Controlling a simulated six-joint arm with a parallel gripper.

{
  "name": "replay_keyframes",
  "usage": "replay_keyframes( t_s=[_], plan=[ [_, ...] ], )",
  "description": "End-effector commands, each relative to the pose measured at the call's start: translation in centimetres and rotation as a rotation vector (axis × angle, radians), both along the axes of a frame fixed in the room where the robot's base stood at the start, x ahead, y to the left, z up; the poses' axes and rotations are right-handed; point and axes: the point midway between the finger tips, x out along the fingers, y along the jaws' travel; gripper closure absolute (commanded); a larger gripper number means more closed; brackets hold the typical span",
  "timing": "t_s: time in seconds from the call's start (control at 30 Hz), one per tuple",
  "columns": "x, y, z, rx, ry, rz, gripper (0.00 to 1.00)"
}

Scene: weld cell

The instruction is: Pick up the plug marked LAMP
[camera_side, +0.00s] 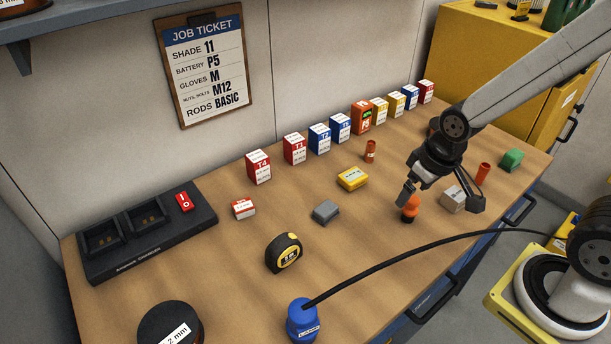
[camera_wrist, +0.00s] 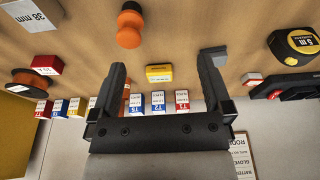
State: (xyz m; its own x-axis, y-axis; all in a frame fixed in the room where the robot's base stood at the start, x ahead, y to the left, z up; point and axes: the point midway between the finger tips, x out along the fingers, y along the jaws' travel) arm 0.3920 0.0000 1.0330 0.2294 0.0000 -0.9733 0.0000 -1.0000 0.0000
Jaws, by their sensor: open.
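A blue plug (camera_side: 303,322) stands at the front edge of the wooden bench in the side view. It has a black cable from its top and a white label that seems to read LAMP, though the print is small. My gripper (camera_side: 440,200) is open and empty over the right part of the bench, well to the right of and behind the blue plug. In the wrist view my gripper (camera_wrist: 165,62) shows two spread fingers with nothing held between them. The blue plug is not visible in the wrist view.
An orange and black knob-like piece (camera_side: 411,207) and a grey box (camera_side: 454,198) are close to my gripper. The cable (camera_side: 430,245) arcs right, off the bench. Small boxes line the back.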

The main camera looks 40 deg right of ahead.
Motion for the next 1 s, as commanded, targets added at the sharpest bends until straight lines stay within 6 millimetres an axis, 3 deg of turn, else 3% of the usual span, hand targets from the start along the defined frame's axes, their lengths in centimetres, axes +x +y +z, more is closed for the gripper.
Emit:
replay_keyframes(
  t_s=[0.27, 0.53, 0.8, 1.0],
  plan=[
    [0.7, 0.1, -0.2, -0.019, -0.03, 0.041, 0.0],
    [3.9, 1.8, -1.1, -0.081, -0.188, 0.266, 0.0],
    [6.7, 7.7, -2.0, -0.042, -0.415, 0.638, 0.0],
    [6.1, 13.7, -2.5, 0.094, -0.556, 0.92, 0.0]
  ],
)
